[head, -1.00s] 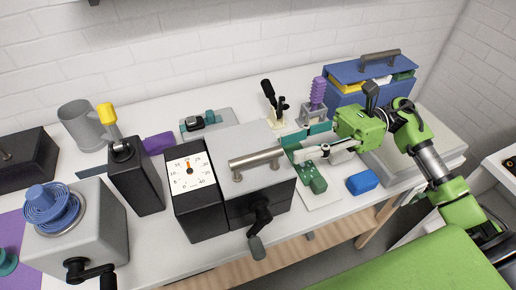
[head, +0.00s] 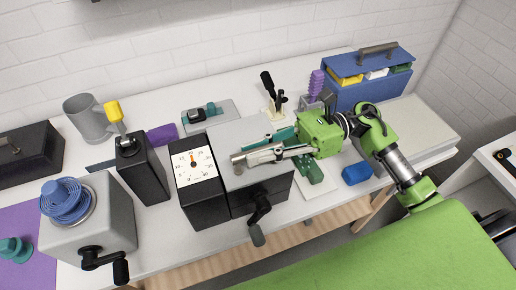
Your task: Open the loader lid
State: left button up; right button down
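The loader lid (head: 228,142) appears to be the flat grey top of the black box that carries the white dial (head: 196,166); it lies level and looks closed. A metal bar handle (head: 239,159) runs across it, and only its left end shows clearly. My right gripper (head: 258,155) reaches in from the right, with its pale fingers over the lid and lying along the handle, hiding most of it. Whether the fingers touch or grip the handle, and how far apart they are, I cannot tell. My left gripper is not in view.
A black crank (head: 260,212) hangs at the box's front. A black block with a yellow-tipped lever (head: 114,110) stands left. A blue case (head: 345,92) and a blue block (head: 357,173) are right. A green surface (head: 370,255) fills the lower right.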

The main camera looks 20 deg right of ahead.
jog(key=shift+w+r+m, duration=0.25)
jog(key=shift+r+m, duration=0.15)
jog(key=shift+r, duration=0.15)
jog(key=shift+w+r+m, duration=0.2)
jog(key=shift+r+m, duration=0.2)
jog(key=shift+r, duration=0.1)
jog(key=w+r+m, duration=0.4)
jog(key=w+m, duration=0.3)
jog(key=w, duration=0.1)
jog(key=w+r+m, duration=0.4)
jog(key=w+m, duration=0.3)
jog(key=w, duration=0.1)
jog(key=shift+w+a+r+m, duration=0.15)
jog(key=shift+a+m, duration=0.1)
jog(key=shift+m, duration=0.15)
jog(key=c, duration=2)
grip_release()
jog(key=shift+o, duration=0.2)
